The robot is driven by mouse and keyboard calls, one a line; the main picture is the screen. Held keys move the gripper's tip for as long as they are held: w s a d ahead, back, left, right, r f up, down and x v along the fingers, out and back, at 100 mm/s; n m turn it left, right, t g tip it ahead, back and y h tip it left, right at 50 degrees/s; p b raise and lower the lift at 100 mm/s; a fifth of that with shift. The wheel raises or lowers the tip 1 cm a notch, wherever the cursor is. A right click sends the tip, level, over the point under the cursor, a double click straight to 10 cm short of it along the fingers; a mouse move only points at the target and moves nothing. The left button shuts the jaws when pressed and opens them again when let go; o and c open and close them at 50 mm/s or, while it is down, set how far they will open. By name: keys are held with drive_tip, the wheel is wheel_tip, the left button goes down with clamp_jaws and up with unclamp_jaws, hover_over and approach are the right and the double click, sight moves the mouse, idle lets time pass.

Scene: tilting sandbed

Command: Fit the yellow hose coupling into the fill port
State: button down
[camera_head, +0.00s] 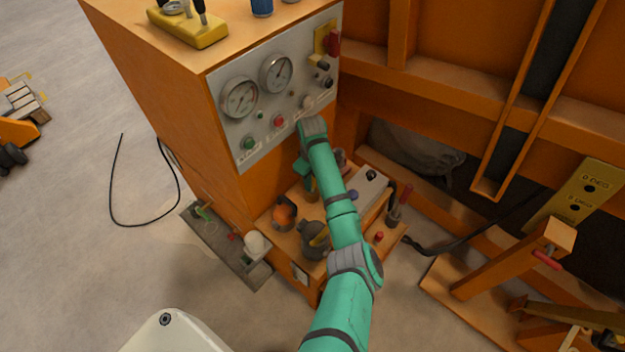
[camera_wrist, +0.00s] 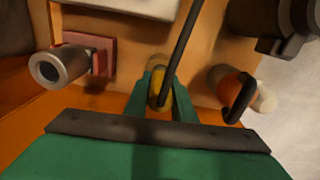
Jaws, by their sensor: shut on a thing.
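In the wrist view my gripper (camera_wrist: 158,90) is shut on a yellow piece, the hose coupling (camera_wrist: 166,95), seen between its two green fingers. A dark hose or cable runs from it up toward the top of the view. A grey metal cylinder with an open round end (camera_wrist: 52,67) sits on a red block left of my gripper, apart from it; I cannot tell if it is the fill port.
An orange cabinet has a gauge panel (camera_head: 251,128). Below it an orange shelf holds an orange-and-dark fitting (camera_head: 284,212), a dark fitting (camera_head: 314,238) and a grey box (camera_head: 369,190). A red-handled tool (camera_head: 400,203) stands at right.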

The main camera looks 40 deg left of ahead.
drive_tip(key=shift+f, duration=0.75)
drive_tip(key=shift+s+f, duration=0.1)
drive_tip(key=shift+f, duration=0.15)
drive_tip(key=c, duration=1.4)
unclamp_jaws()
wheel_tip(320, 180, up, 10)
drive_tip(key=shift+f, duration=0.1)
drive_tip(key=shift+s+a+r, duration=0.15)
drive_tip(key=shift+a+r, duration=0.05)
drive_tip(key=shift+r, duration=0.25)
drive_tip(key=shift+d, duration=0.1)
drive_tip(key=shift+d, duration=0.1)
